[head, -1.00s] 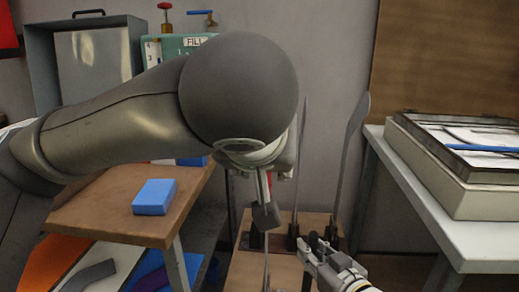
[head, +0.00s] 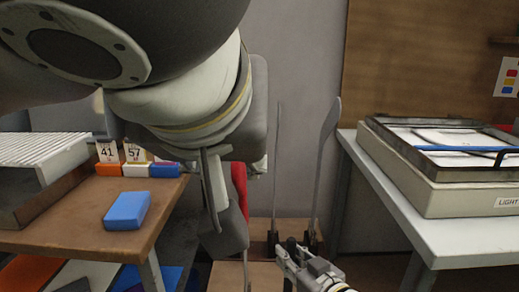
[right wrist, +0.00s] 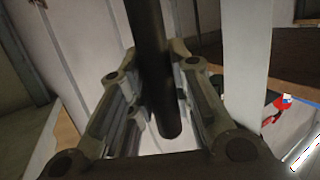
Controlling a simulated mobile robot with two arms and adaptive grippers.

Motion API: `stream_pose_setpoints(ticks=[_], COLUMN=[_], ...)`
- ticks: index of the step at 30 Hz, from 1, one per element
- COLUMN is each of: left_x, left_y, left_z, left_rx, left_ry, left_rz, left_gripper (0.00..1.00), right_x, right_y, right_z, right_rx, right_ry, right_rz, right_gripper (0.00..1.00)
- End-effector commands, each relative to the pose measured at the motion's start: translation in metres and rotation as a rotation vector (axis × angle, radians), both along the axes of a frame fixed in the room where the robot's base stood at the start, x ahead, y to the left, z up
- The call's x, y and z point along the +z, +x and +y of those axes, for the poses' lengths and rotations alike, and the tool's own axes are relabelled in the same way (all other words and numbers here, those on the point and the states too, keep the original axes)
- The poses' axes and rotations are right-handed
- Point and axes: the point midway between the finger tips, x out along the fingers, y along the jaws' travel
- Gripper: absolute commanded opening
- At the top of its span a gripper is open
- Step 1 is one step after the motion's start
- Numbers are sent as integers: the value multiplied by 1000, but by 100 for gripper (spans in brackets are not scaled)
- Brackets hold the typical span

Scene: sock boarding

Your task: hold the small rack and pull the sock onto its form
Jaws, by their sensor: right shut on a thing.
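The small rack (head: 262,276) is a low wooden base with dark holders and upright thin grey forms, among them a curved form (head: 325,150) and a narrow form (head: 277,150). My right gripper (head: 290,255) is shut on a dark post of the rack; in the right wrist view the dark post (right wrist: 150,60) runs between the fingers. My left gripper (head: 225,220) points down left of these forms, and my left arm covers much of the upper left. A red cloth-like piece (head: 240,185), probably the sock, shows behind its finger. Whether the left fingers hold it is hidden.
A brown table (head: 80,215) at left carries a blue block (head: 127,210), a white slatted rack (head: 40,150) and number cards (head: 120,152). A white table (head: 430,235) at right carries a light box (head: 440,185). The grey wall behind the forms is clear.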

Motion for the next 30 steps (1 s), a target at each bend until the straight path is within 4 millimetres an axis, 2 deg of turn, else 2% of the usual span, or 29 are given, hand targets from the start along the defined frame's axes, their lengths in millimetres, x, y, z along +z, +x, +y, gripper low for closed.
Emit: stream_pose_setpoints(ticks=[1, 6, 19, 23, 30], left_x=[0, 0, 0, 0, 0], left_y=[0, 0, 0, 0, 0], left_z=[0, 0, 0, 0, 0], left_rx=[0, 0, 0, 0, 0], left_ry=[0, 0, 0, 0, 0], left_rz=[0, 0, 0, 0, 0], left_gripper=[38, 38, 38, 38, 38], right_x=[0, 0, 1, 4, 13], right_y=[0, 0, -5, -21, -63], right_z=[0, 0, -4, -12, -35], right_rx=[0, 0, -1, -1, -1], right_ry=[0, 0, -1, -2, -3], right_rz=[1, 0, -1, 0, 2], right_gripper=[23, 44, 45, 45, 45])
